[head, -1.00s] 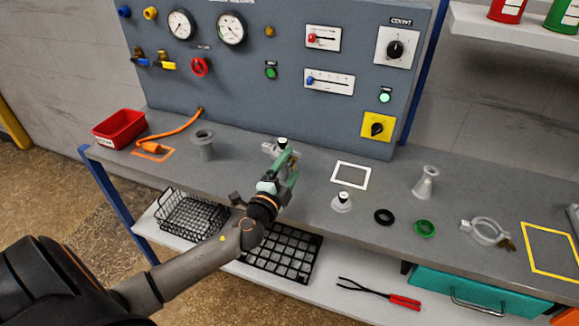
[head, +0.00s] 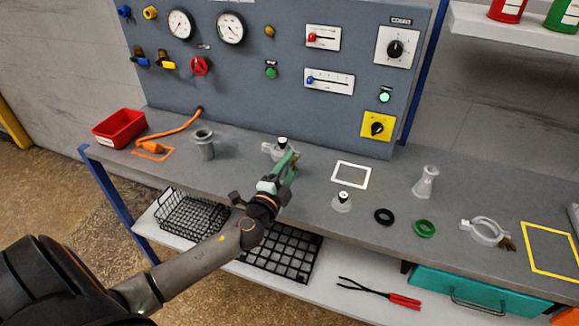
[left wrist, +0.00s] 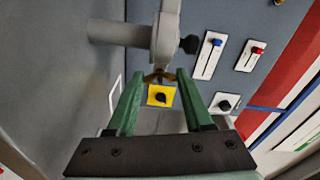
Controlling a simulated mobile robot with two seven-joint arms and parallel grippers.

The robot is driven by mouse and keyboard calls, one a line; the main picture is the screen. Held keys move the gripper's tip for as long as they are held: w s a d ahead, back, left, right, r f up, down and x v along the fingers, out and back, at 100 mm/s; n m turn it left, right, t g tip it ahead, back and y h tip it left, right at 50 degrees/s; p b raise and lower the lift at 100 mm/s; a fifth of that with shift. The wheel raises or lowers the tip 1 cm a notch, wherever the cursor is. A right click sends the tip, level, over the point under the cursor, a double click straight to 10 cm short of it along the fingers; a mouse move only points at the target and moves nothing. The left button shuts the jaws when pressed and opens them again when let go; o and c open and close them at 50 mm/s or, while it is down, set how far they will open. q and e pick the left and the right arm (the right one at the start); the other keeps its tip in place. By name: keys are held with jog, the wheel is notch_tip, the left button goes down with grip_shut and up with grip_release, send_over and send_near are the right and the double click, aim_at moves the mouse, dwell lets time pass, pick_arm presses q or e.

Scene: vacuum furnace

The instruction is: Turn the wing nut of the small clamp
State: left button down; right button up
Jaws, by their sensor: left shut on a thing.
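The small clamp (head: 270,149) is a grey ring around a fitting on the bench, near the foot of the panel. In the left wrist view it stands upright in the picture (left wrist: 167,32). Its brass wing nut (left wrist: 161,76) shows between the tips of my green fingers. The fingers hide the nut in the head view. My right gripper is not in view.
A larger clamp (head: 487,233) lies at the right, near a green ring (head: 424,228) and a black ring (head: 384,216). A grey flanged fitting (head: 204,146) stands left of my gripper. A small capped fitting (head: 342,203) stands to its right. The control panel (head: 330,120) rises behind.

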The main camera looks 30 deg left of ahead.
pick_arm(q)
jog(key=shift+m, duration=1.4)
jog(key=shift+c, duration=1.4)
grip_release()
jog(key=shift+s, duration=0.1)
jog(key=s+d+b, duration=0.2)
jog(key=s, duration=1)
jog(key=shift+d, duration=0.15)
